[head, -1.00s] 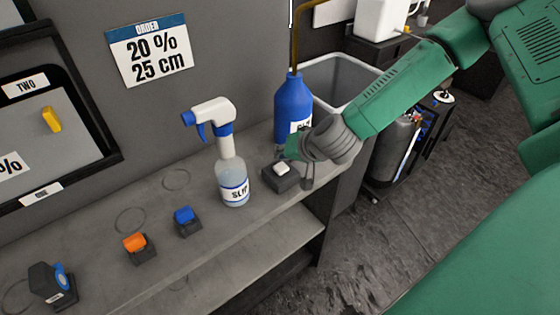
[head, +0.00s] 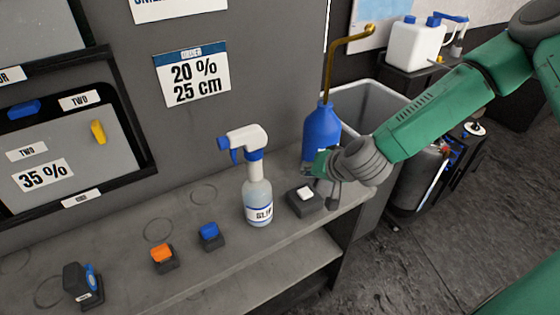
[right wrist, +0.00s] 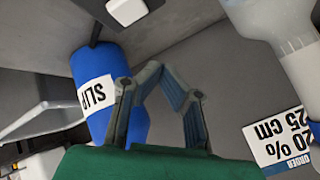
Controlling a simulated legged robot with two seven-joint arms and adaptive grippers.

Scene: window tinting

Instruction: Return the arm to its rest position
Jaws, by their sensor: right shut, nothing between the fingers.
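My right arm (head: 430,115) reaches in from the right in the head view. Its gripper (head: 335,190) hangs above the right end of the shelf, beside a dark block with a white piece (head: 304,195) and in front of the blue bottle (head: 321,132). In the right wrist view the gripper's fingers (right wrist: 165,85) bend toward each other, shut and empty. The blue bottle (right wrist: 92,65) shows just behind them there. My left gripper is not in view.
A spray bottle (head: 257,195) stands left of the gripper on the shelf (head: 215,265). Small blocks with blue (head: 209,232) and orange (head: 163,254) pieces sit farther left. A grey bin (head: 375,110) stands behind the blue bottle. An order sign (head: 192,78) hangs on the wall.

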